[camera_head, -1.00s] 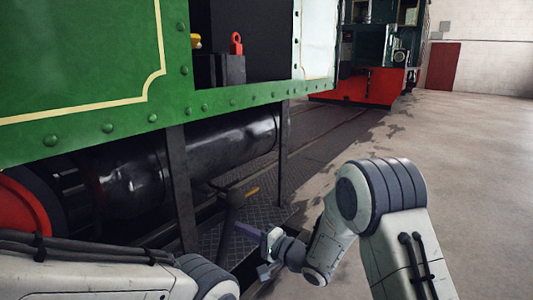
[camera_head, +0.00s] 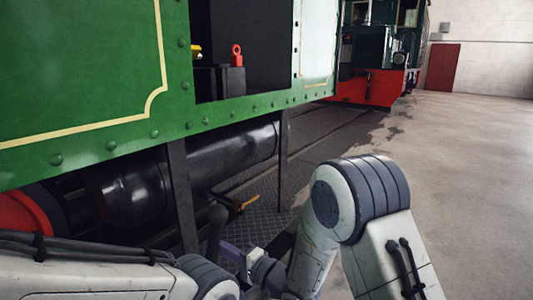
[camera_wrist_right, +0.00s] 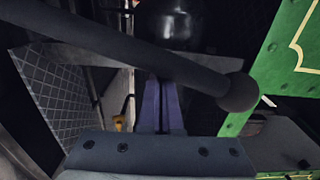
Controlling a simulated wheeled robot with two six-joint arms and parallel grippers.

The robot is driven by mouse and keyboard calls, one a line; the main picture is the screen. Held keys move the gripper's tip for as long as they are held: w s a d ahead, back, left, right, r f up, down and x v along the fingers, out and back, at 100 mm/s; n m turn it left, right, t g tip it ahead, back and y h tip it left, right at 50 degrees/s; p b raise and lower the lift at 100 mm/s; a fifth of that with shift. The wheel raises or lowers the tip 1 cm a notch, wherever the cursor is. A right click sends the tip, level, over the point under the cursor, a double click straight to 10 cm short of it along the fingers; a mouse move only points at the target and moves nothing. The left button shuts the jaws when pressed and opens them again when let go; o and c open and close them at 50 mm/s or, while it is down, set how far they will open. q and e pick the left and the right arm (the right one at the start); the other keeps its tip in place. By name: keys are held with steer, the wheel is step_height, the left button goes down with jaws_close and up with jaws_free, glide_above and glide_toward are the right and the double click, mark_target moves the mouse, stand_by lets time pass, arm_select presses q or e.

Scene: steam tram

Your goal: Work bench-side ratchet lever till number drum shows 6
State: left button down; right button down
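In the right wrist view, a dark rod with a round ball end (camera_wrist_right: 238,92) crosses close in front of the camera; I cannot tell whether it is the ratchet lever. My right gripper (camera_wrist_right: 165,105) has purple fingers side by side, with nothing seen between them. They lie beyond the rod; contact is unclear. In the head view the right gripper (camera_head: 233,254) is low, beside the dark post under the green tram side (camera_head: 90,75). No number drum can be made out. My left forearm enters at bottom left; its gripper is out of view.
A yellow-ended handle (camera_head: 245,203) stands under the tram, above a chequered metal plate (camera_head: 268,210). A black cylinder (camera_head: 235,150) and dark posts crowd the space. A red shackle-like part (camera_head: 237,55) sits in the tram opening. The concrete floor (camera_head: 460,170) at right is clear.

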steer(key=s+a, duration=0.1)
steer(key=s+a+r+p, duration=0.1)
steer(key=s, duration=0.1)
steer(key=s+a+r, duration=0.1)
steer(key=shift+s+a, duration=0.2)
steer(key=shift+s, duration=0.1)
